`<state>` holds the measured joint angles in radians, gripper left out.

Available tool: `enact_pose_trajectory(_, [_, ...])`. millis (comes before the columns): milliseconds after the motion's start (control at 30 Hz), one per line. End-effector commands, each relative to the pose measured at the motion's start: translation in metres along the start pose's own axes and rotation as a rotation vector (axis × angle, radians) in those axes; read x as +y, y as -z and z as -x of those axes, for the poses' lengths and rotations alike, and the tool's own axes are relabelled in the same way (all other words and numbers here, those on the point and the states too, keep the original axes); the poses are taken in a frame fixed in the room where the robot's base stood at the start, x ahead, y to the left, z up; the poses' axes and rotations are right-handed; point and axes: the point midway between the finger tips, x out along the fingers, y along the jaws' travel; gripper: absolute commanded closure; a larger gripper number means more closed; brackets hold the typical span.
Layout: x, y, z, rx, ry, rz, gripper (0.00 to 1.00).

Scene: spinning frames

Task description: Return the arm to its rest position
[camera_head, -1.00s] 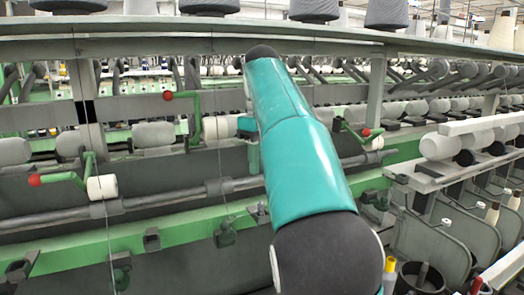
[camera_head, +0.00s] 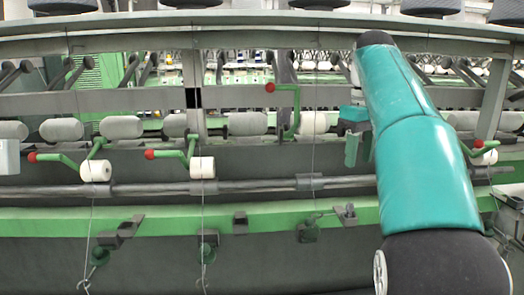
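My teal arm (camera_head: 415,140) rises from a dark joint at the bottom right of the head view to a dark elbow near the top rail. A small teal part of my arm (camera_head: 353,114) shows at its left side, in front of the spinning frame (camera_head: 250,215). The fingers of my gripper cannot be seen; the teal links may hide them. No held object shows.
The spinning frame spans the view, with a grey top rail (camera_head: 240,18) and cones above it. Green levers with red knobs, such as this knob (camera_head: 151,155), stick out beside white rollers (camera_head: 202,167). My arm overlaps the machine's right part in the picture.

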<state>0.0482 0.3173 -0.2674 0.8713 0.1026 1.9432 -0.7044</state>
Motion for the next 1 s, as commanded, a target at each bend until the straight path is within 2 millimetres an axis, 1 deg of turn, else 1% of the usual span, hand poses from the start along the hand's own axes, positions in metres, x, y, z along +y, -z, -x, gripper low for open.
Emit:
enact_pose_trajectory(67, [-0.008,-0.011,-0.001,0.03,-0.003,-0.029,0.6])
enact_pose_trajectory(167, [-0.022,-0.025,-0.009,0.078,-0.009,-0.08,0.6])
enact_pose_trajectory(367, [-0.058,-0.055,-0.038,0.175,-0.028,-0.18,0.6])
enact_pose_trajectory(467, [-0.081,-0.071,-0.059,0.22,-0.038,-0.224,0.6])
enact_pose_trajectory(667, [-0.128,-0.105,-0.112,0.308,-0.062,-0.304,0.6])
enact_pose_trajectory(767, [-0.151,-0.124,-0.145,0.352,-0.076,-0.342,0.6])
enact_pose_trajectory(800, [-0.16,-0.132,-0.159,0.371,-0.081,-0.357,0.6])
enact_pose_trajectory(900, [-0.178,-0.15,-0.192,0.412,-0.095,-0.39,0.6])
enact_pose_trajectory(1000, [-0.19,-0.163,-0.218,0.441,-0.105,-0.413,0.6])
